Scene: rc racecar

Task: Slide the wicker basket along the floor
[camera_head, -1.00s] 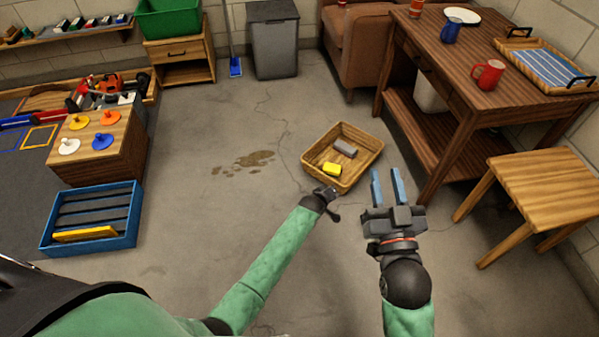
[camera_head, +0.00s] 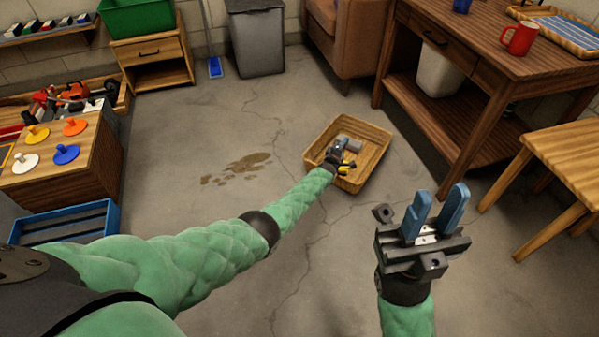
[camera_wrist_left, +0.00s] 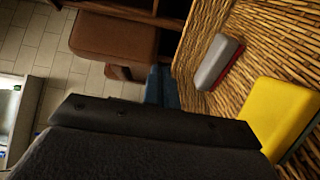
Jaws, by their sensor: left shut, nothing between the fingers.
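The wicker basket (camera_head: 372,158) stands on the floor in the head view, left of the wooden table. It holds a yellow block (camera_head: 345,168) and a grey block (camera_head: 350,143). My left gripper (camera_head: 340,153) is at the basket's near-left side, over its inside, shut with nothing held. Its fingers are hard to make out there. The left wrist view shows the woven inside (camera_wrist_left: 275,45), the yellow block (camera_wrist_left: 277,112) and the grey block with a red edge (camera_wrist_left: 217,62). Whether the gripper touches the wall is unclear. My right gripper (camera_head: 440,200) is open and empty, nearer and right.
The wooden table (camera_head: 500,50) and a stool (camera_head: 565,150) stand on the right. A brown armchair (camera_head: 350,35) and a grey bin (camera_head: 256,40) are at the back. A wooden block with coloured pegs (camera_head: 60,165) and a blue crate (camera_head: 68,222) are left.

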